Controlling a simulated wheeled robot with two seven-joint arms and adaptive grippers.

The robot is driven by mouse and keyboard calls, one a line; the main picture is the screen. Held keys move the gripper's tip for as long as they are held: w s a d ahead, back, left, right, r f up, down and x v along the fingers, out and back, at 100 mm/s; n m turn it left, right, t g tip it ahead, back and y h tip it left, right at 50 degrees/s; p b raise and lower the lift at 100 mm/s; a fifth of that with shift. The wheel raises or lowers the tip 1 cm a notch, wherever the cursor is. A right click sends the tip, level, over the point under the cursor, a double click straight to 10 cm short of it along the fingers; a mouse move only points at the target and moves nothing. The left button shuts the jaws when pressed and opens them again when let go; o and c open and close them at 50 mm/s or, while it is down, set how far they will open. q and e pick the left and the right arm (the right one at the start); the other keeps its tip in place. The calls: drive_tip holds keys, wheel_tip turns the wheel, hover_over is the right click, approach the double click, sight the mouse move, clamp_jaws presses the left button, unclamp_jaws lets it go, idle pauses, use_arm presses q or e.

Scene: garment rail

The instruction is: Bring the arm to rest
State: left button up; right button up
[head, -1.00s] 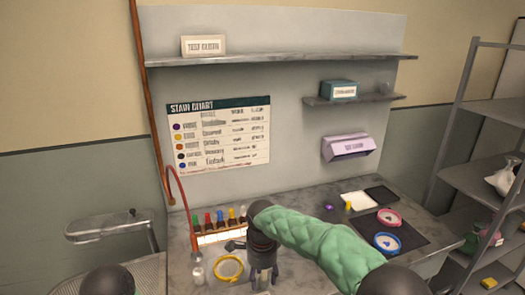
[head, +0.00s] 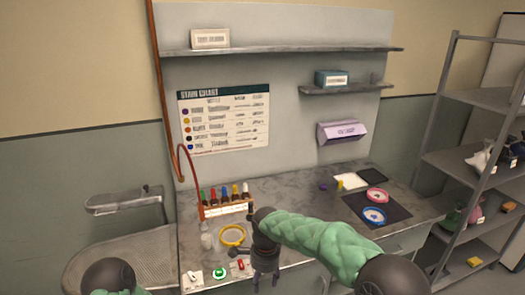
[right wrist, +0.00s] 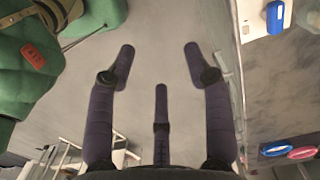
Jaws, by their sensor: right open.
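My right arm, in a green quilted sleeve, reaches in from the lower right of the head view. My right gripper (head: 265,280) hangs fingers-down at the front edge of the grey bench (head: 290,195). In the right wrist view its dark fingers (right wrist: 160,68) are spread apart with nothing between them. Of my left arm only a dark rounded joint and a bit of green sleeve show at the lower left; its gripper is out of view.
A rack of colour-capped bottles (head: 228,209) and a yellow ring (head: 232,235) are close behind the right gripper. A pink-rimmed dish (head: 376,195) and blue-rimmed dish (head: 374,215) lie on a dark mat. Metal shelving (head: 450,125) stands at right.

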drive_tip(key=s+d+f+n+y, duration=0.1)
drive_tip(key=s+d+f+n, duration=0.15)
drive_tip(key=f, duration=0.45)
drive_tip(key=s+d+f+n+y, duration=0.15)
drive_tip(key=s+f, duration=0.25)
drive_tip(key=f, duration=0.4)
drive_tip(key=s+d+f+n, duration=0.1)
drive_tip(key=s+f+n, duration=0.15)
drive_tip(key=f, duration=0.45)
drive_tip(key=s+d+f+n, duration=0.2)
drive_tip(key=s+f, duration=0.2)
drive_tip(key=s, duration=0.4)
drive_tip(key=s+d+f+n, duration=0.2)
drive_tip(key=s+f, duration=0.1)
drive_tip(key=s, duration=0.5)
drive_tip(key=shift+s+d+f+t+y, duration=0.2)
drive_tip(key=shift+d+f+t+y, duration=0.15)
drive_tip(key=shift+y, duration=0.1)
